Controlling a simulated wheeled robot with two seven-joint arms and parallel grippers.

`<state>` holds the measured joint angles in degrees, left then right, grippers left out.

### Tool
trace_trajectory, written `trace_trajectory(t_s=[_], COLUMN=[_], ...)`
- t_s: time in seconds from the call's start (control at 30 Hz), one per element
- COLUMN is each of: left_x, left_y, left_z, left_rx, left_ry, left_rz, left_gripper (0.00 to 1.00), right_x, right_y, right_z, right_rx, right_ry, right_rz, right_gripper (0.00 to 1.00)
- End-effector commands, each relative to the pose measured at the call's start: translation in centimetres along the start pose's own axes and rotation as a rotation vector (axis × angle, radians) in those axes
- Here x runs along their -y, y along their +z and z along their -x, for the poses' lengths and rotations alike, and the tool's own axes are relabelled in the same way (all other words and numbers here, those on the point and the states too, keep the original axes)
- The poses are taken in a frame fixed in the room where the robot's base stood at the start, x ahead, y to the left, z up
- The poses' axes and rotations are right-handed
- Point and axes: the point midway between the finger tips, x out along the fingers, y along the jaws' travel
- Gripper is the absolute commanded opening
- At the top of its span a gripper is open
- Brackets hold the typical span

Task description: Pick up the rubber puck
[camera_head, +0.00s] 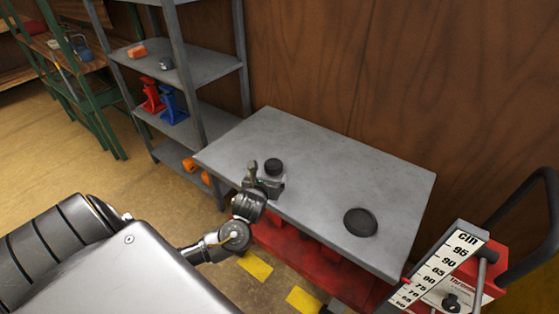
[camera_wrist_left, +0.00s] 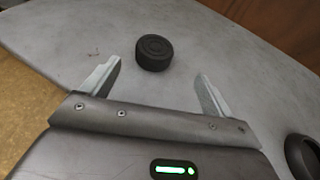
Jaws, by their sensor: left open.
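The rubber puck (camera_head: 273,166) is a small black cylinder standing on the grey tabletop (camera_head: 330,165), near its left part. In the left wrist view the puck (camera_wrist_left: 153,52) shows ridged sides and a ringed top. My left gripper (camera_head: 265,180) is over the table's front edge, close to the puck on its near side. In the wrist view the left gripper (camera_wrist_left: 158,72) has its two fingers spread, with the puck just beyond the fingertips and between their lines. Nothing is held. My right gripper is not in view.
A wider black round dish (camera_head: 360,222) lies on the table to the right; its rim shows in the wrist view (camera_wrist_left: 303,158). A red lift with a scale (camera_head: 447,264) stands at the right front. Grey shelves (camera_head: 200,68) stand at the left. The tabletop's middle is clear.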

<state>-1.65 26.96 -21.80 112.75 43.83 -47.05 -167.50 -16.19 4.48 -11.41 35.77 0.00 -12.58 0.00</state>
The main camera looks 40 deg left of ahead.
Motion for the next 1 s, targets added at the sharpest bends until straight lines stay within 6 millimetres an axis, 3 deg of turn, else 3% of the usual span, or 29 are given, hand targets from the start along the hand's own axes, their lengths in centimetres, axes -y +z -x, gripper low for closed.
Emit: trace_trajectory(t_s=[0.17,0.37,0.53,0.73,1.0], left_x=[-0.8,-1.4,-1.4,-1.3,-1.6], left_y=[-0.1,-0.2,-0.1,-0.1,-0.5], left_z=[0.1,-2.6,-4.7,-5.3,-8.6], left_rx=[-0.001,0.0,0.0,-0.001,-0.002], left_ry=[0.012,0.021,0.02,0.017,0.017], left_rz=[-0.019,-0.016,-0.014,-0.013,-0.013], left_gripper=[0.87,0.87,0.87,0.87,0.87], right_x=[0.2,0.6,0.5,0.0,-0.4], right_y=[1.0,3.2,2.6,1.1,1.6], right_z=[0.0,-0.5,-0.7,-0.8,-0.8], right_rx=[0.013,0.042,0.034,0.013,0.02], right_ry=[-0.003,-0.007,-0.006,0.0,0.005], right_rz=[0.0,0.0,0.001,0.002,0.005], right_gripper=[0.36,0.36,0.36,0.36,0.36])
